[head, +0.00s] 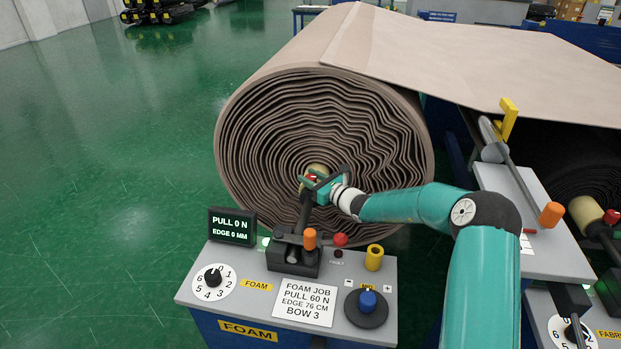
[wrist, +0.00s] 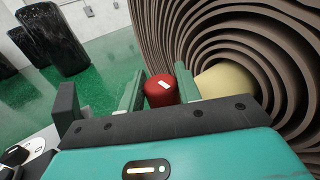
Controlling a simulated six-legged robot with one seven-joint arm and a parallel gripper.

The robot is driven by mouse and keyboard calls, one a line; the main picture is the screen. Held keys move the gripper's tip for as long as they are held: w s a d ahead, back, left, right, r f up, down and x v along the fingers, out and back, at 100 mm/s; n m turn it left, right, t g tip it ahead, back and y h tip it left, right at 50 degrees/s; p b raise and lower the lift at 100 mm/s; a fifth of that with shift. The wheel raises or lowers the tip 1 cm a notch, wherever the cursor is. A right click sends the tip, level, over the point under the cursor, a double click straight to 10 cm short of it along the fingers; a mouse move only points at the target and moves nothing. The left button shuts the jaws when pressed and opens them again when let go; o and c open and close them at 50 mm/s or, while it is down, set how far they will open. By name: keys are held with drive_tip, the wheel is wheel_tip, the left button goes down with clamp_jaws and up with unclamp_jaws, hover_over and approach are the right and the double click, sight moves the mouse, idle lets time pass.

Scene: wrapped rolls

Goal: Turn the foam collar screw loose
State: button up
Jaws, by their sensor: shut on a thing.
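The foam collar screw (wrist: 160,91) has a red round head with a small white mark. It sits between the two green fingers of my gripper (wrist: 161,88), which are shut on it. In the head view the screw shows as a small red spot (head: 311,177) at my gripper (head: 310,181), in front of the roll's middle. The pale yellow core end (wrist: 228,80) shows just right of the screw in the wrist view. The big brown foam roll (head: 255,130) surrounds the core. The screw's shaft is hidden.
The foam console (head: 220,310) stands in front of the roll, with a display (head: 232,228) reading pull 0 N and edge 0 mm, a numbered dial (head: 212,278), an orange-tipped lever (head: 310,238) and a blue knob (head: 367,300). Another console (head: 535,240) stands at right. Green floor is open at left.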

drive_tip(key=shift+n+g+y, duration=0.3)
drive_tip(key=n+g+y, duration=0.1)
drive_tip(key=n+g, duration=0.1)
drive_tip(key=g, duration=0.1)
drive_tip(key=n+g+y, duration=0.2)
drive_tip(key=shift+g, duration=0.4)
drive_tip(key=shift+n+g+y, duration=0.6)
drive_tip(key=shift+n+g, duration=0.9)
drive_tip(key=shift+g, duration=0.6)
drive_tip(key=shift+n+g, duration=0.8)
drive_tip(key=shift+g, duration=0.5)
drive_tip(key=o, duration=1)
drive_tip(key=shift+c, duration=0.2)
